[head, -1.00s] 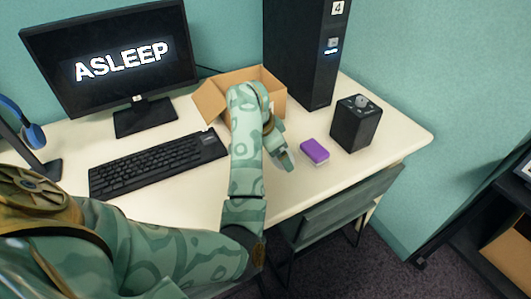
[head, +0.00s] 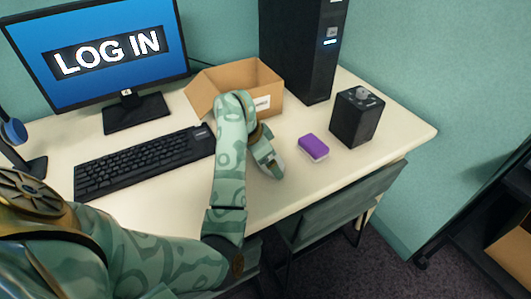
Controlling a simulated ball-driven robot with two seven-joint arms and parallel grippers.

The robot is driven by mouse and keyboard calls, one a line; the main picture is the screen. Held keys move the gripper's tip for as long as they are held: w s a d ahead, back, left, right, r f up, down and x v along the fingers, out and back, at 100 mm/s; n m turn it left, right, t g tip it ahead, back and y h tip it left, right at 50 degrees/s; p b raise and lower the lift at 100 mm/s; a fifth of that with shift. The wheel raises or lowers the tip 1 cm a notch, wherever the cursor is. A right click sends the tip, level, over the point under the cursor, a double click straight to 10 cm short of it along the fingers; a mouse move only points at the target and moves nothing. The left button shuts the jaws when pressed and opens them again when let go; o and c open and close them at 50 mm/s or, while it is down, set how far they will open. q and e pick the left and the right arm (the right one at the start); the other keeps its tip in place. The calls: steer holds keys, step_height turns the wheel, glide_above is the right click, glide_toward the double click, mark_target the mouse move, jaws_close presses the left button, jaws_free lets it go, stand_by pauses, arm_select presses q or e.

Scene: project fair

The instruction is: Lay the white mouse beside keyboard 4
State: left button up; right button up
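The black keyboard (head: 140,164) lies on the cream desk (head: 310,190) in front of a monitor that carries a small "4" tag; the mark on the keyboard's right end is too small to read. My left arm comes in from the lower left and bends down at the wrist. Its gripper (head: 270,163) is low over the desk between keyboard and purple block. Its fingertips are too small and turned away to tell whether they are open or hold anything. My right gripper is out of view.
The monitor (head: 105,50) reads "LOG IN". An open cardboard box (head: 262,100) stands behind my wrist. A black tower (head: 305,50), a black box with a knob (head: 357,117) and a purple block (head: 313,147) are to the right. A headphone stand (head: 30,165) is far left.

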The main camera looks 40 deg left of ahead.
arm_select(q)
steer(key=p+v, duration=0.1)
steer(key=v, duration=0.1)
steer(key=p+v, duration=0.3)
steer(key=shift+w+d+r, duration=0.1)
steer(key=shift+w+r, duration=0.05)
steer(key=shift+r, duration=0.3)
steer(key=p+v, duration=0.4)
steer(key=v, duration=0.2)
steer(key=shift+s+r, duration=0.25)
steer(key=shift+s, duration=0.1)
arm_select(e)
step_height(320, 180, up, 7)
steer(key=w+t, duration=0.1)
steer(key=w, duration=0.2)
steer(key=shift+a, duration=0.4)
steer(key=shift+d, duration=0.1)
